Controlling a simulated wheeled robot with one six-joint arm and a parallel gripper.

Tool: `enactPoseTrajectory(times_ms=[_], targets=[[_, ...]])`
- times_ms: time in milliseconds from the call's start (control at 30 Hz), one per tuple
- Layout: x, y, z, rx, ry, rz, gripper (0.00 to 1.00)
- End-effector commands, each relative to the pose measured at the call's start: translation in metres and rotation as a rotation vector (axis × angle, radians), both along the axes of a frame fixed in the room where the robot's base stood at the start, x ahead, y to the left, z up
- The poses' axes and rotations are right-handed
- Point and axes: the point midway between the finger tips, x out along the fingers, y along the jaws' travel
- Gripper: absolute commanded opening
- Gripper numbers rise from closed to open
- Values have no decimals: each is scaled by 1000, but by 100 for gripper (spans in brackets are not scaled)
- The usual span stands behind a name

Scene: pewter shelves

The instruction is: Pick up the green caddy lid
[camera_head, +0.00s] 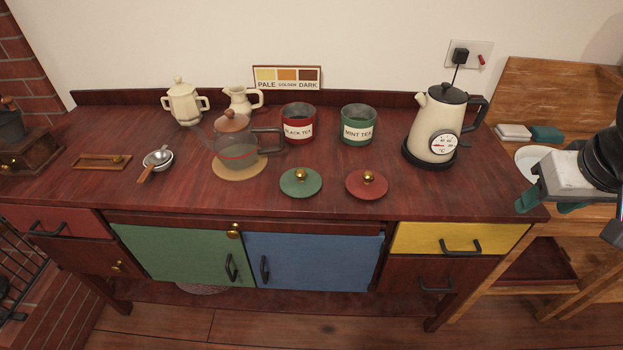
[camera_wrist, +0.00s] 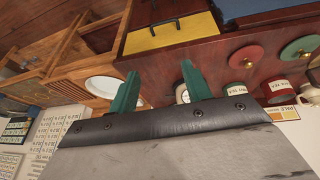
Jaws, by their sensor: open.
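The green caddy lid (camera_head: 301,182) lies flat on the dark red cabinet top, with a gold knob facing up. It also shows in the wrist view (camera_wrist: 300,50) at the right. A red lid (camera_head: 366,184) with a gold knob lies just to its right. The green mint tea caddy (camera_head: 358,126) stands open behind them, beside the red black tea caddy (camera_head: 298,124). My gripper (camera_head: 537,205) is at the right edge of the head view, beyond the cabinet's right end and well away from the lid. In the wrist view its two green fingers (camera_wrist: 158,90) are spread with nothing between them.
The kettle (camera_head: 437,130) stands on its base at the cabinet's right, between my gripper and the caddies. A glass teapot (camera_head: 235,145) on a round mat stands left of the green lid. The cabinet top in front of the lids is clear. A wooden side table (camera_head: 555,90) is at right.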

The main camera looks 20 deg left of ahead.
Motion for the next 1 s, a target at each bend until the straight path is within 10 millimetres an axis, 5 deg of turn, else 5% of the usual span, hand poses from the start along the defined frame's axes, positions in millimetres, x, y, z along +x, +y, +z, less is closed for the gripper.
enactPoseTrajectory(times_ms=[100,200,367,500,700,1000], targets=[[61,42,-24,1,-132,135,49],[101,88,-43,31,-251,255,49],[138,177,-78,136,-424,464,49],[140,257,-108,274,-544,633,49],[116,332,-137,466,-644,788,49],[105,369,-151,561,-683,844,49]])
